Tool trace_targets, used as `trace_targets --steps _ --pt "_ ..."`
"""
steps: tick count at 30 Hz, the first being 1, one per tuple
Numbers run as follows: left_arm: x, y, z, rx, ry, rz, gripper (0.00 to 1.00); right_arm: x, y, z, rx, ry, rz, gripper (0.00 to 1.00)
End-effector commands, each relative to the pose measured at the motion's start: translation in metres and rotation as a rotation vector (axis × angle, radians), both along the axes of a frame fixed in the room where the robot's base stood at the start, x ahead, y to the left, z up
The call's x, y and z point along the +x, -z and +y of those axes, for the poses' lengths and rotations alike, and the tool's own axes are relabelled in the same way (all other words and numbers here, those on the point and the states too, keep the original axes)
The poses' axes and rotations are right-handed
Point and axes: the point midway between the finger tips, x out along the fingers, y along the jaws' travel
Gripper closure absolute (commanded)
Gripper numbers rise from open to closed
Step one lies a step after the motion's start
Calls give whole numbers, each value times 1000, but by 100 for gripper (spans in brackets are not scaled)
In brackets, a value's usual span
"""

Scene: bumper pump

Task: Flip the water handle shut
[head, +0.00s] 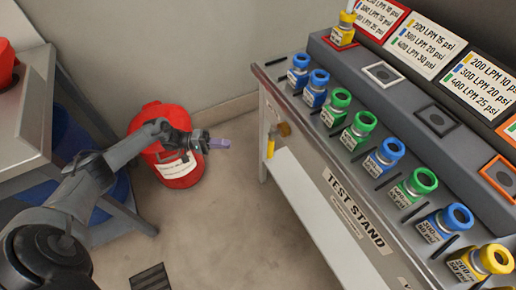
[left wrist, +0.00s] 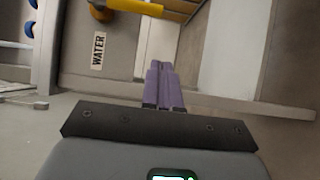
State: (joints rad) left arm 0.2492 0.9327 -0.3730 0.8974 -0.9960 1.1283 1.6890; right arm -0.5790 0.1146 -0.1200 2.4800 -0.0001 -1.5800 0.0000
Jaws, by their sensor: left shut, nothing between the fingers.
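The yellow water handle (head: 270,148) hangs roughly vertical at the left front corner of the test stand, beside a brass-coloured fitting (head: 284,129). In the left wrist view the yellow handle (left wrist: 135,7) crosses the top edge, and its upper part is cut off. A "WATER" label (left wrist: 98,51) is on the panel near it. My left gripper (head: 220,144) is to the left of the handle, apart from it, with purple fingers shut and empty. The fingers (left wrist: 163,85) also show in the left wrist view, pointing toward the panel below the handle. My right gripper is not in view.
The test stand (head: 345,200) carries a row of blue, green and yellow fittings along its top. A red container (head: 178,175) stands on the floor under my left arm. A metal table (head: 30,130) is at the left. Floor between container and stand is clear.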

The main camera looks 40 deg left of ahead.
Motion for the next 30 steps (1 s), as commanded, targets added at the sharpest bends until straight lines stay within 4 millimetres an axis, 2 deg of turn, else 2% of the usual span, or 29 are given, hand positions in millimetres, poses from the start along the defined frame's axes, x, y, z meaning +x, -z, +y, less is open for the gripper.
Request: trace_targets --steps 4,17,23,30 --pt "6 -7 0 0 0 -16 100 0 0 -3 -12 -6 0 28" --pt "8 -7 -4 -1 1 -17 100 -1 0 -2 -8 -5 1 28" --pt "20 -7 -22 -2 2 -18 100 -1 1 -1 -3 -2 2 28" --pt "46 -5 -58 -4 3 -19 100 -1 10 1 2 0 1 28"
